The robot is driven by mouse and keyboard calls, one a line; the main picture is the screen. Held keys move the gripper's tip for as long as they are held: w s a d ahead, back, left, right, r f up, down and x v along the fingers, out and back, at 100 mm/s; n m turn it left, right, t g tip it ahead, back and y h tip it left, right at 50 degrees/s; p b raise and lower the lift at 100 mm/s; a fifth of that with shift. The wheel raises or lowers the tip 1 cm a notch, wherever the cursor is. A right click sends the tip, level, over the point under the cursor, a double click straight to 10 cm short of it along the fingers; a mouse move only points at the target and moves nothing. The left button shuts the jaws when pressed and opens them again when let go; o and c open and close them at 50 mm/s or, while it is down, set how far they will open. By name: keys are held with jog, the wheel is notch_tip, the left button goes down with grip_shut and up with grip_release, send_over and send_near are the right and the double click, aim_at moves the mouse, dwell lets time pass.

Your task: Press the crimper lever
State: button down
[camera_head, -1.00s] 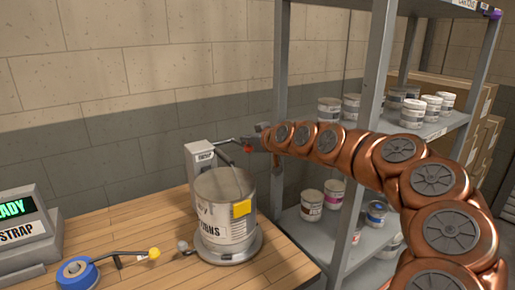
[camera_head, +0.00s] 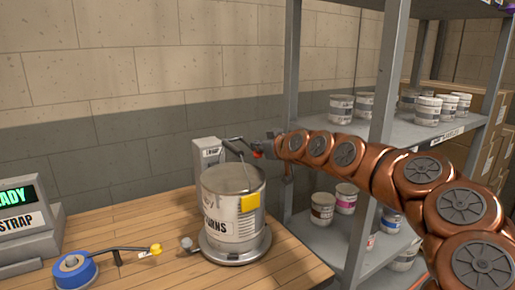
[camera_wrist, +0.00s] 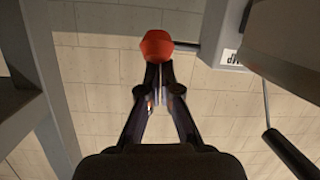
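The crimper (camera_head: 208,153) is a grey post with a label, standing behind the paint can at the back of the wooden bench. Its dark lever reaches right and ends in a red knob (camera_head: 256,154), which also shows in the wrist view (camera_wrist: 157,45). My gripper (camera_head: 266,149) is at the knob, from the right. In the wrist view my gripper's fingers (camera_wrist: 160,76) come together with their tips right at the knob, and nothing shows held between them. Whether the tips touch the knob is hard to tell.
A paint can (camera_head: 233,210) with a yellow tag stands on a round grey base (camera_head: 235,250) in front of the crimper. A blue strap reel (camera_head: 74,270) with a yellow-tipped lever and a display unit (camera_head: 25,225) are at left. A shelf rack post (camera_head: 291,110) rises close behind my gripper.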

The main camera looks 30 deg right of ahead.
jog(key=shift+a+f, duration=0.2)
jog(key=shift+f, duration=0.75)
jog(key=shift+r, duration=0.1)
jog(key=r, duration=0.1)
jog(key=w+r+p, duration=0.1)
jog(key=r, duration=0.3)
jog(key=shift+w+a+p, duration=0.2)
jog(key=shift+a+p, duration=0.05)
jog(key=shift+p, duration=0.1)
jog(key=f+b+v, duration=0.1)
jog(key=b+v, duration=0.1)
jog(key=v, duration=0.7)
jog(key=shift+s+f, duration=0.25)
jog(key=shift+s, duration=0.35)
jog(key=shift+d, duration=0.15)
